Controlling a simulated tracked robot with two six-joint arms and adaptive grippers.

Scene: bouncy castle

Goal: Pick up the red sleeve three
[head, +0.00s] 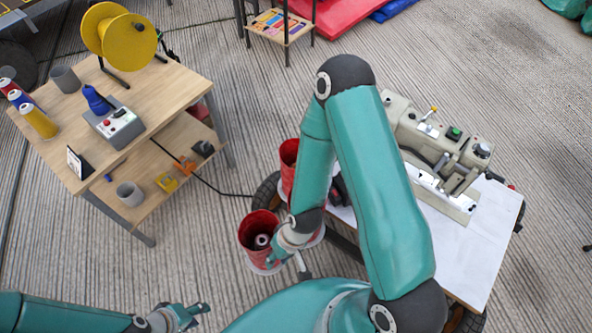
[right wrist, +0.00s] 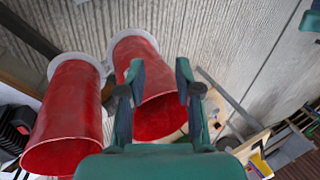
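Another red sleeve (head: 288,152) stands further back, partly behind my right arm. In the right wrist view, one red sleeve (right wrist: 68,112) is at the left and another red sleeve (right wrist: 150,118) lies between my right gripper's fingers. I cannot tell which is number three. My right gripper (right wrist: 160,68) is open around that sleeve; contact is unclear. My left gripper (head: 200,316) is open and empty at the bottom left.
The white-topped bench (head: 465,262) carries a beige machine (head: 440,150). A wooden table (head: 165,95) at the left holds a yellow reel (head: 128,42), a control box (head: 118,126) and several spools.

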